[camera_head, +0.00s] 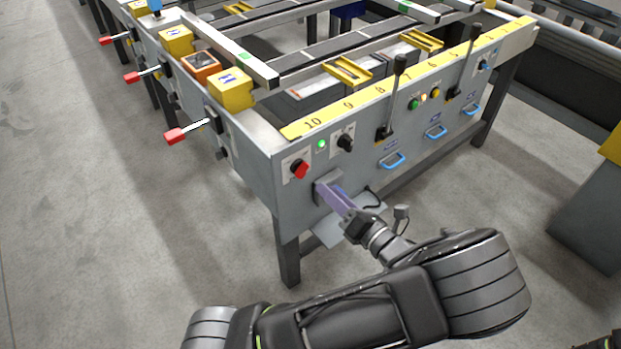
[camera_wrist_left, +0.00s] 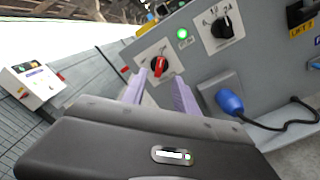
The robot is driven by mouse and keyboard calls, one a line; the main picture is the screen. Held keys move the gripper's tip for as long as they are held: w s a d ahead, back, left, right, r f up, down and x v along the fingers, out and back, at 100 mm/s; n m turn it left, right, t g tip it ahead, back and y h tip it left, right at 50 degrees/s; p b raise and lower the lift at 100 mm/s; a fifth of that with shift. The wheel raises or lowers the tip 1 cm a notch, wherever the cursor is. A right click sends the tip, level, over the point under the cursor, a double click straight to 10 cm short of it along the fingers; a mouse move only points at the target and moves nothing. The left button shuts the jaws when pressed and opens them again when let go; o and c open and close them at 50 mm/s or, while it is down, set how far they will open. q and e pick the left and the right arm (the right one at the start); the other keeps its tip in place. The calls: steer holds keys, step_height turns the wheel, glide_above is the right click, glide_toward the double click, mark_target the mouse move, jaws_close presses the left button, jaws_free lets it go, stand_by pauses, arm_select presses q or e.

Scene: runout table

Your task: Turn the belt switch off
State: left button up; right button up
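A red rotary knob (camera_head: 299,169) sits on a white plate at the left end of the table's grey front panel; it also shows in the wrist view (camera_wrist_left: 161,66). I take it to be the belt switch, though its label is too small to read. A green lamp (camera_head: 321,144) glows beside it, also in the wrist view (camera_wrist_left: 182,34). My left gripper (camera_head: 327,188) is in front of the panel, below and right of the red knob. In the wrist view its two purple fingers (camera_wrist_left: 159,82) are apart with nothing between them, the knob beyond their tips. My right gripper is not seen.
A black selector knob (camera_head: 345,142) is right of the lamp. A blue plug (camera_wrist_left: 231,102) with a black cable is on the panel right of the fingers. Black levers (camera_head: 392,97) and blue handles (camera_head: 392,160) lie farther right. A red-tipped lever (camera_head: 186,131) sticks out left.

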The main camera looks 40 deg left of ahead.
mark_target(306, 172)
arm_select(q)
steer(key=shift+b+x, duration=0.3)
steer(key=shift+x, duration=3.65)
steer(key=shift+f, duration=0.1)
steer(key=shift+s, duration=0.1)
jaws_close()
